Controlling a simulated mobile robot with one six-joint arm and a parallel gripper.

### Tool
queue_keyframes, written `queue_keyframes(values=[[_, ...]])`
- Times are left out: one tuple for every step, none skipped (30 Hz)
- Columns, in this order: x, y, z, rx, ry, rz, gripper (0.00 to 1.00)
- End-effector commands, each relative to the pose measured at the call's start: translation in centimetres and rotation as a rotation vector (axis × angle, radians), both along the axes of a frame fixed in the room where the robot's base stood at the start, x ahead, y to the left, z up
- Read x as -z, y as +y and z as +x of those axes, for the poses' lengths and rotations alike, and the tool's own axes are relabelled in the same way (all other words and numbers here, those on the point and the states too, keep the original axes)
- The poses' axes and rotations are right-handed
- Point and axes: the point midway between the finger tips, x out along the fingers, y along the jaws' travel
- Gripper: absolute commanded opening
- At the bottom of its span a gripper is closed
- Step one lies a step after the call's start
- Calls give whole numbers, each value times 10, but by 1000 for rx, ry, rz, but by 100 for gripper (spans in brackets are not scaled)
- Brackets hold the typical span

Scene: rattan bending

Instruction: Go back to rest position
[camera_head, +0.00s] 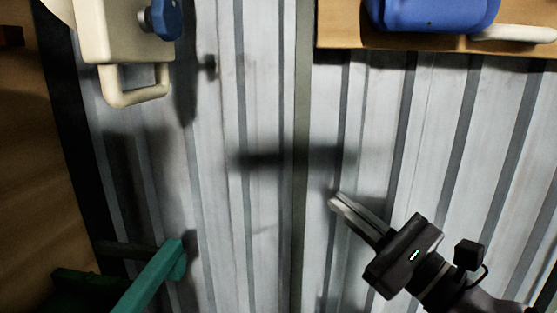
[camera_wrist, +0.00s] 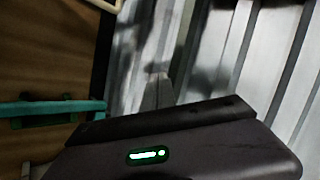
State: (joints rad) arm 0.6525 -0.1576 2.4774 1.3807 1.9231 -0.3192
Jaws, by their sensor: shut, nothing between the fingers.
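My gripper (camera_head: 337,203) is at the lower right of the head view, pointing up and to the left. Its two pale fingers lie together with nothing between them. It hangs over the grey ribbed metal surface (camera_head: 270,100) and touches no object. In the wrist view the dark gripper body (camera_wrist: 190,140) fills the bottom, with a lit green mark on it. The fingertips (camera_wrist: 158,80) show faintly above it against the ribbed surface.
A cream device (camera_head: 120,30) with a blue knob (camera_head: 166,18) is at upper left. A blue object (camera_head: 432,12) sits on a wooden surface (camera_head: 345,28) at upper right, beside a white bar (camera_head: 512,33). A green bar (camera_head: 152,280) is at lower left. The middle is clear.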

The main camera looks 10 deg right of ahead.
Motion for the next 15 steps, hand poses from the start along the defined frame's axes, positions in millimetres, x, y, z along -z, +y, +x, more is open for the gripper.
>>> queue_keyframes(values=[[39,41,-12,-102,46,-123,0],[60,64,-22,-163,77,-208,0],[91,91,-38,-242,114,-331,0],[115,108,-51,-299,138,-430,0],[141,122,-66,-354,157,-535,0],[177,135,-87,-423,176,-688,0],[204,140,-103,-470,183,-811,0],[231,141,-118,-511,183,-941,0],[264,137,-135,-556,174,-1116,0],[287,129,-146,-581,157,-1254,0],[308,119,-153,-597,133,-1391,0],[330,103,-159,-606,88,-1573,0],[341,90,-161,-602,45,-1701,0],[348,79,-160,-593,4,-1813,0],[351,67,-158,-575,-43,-1926,0]])
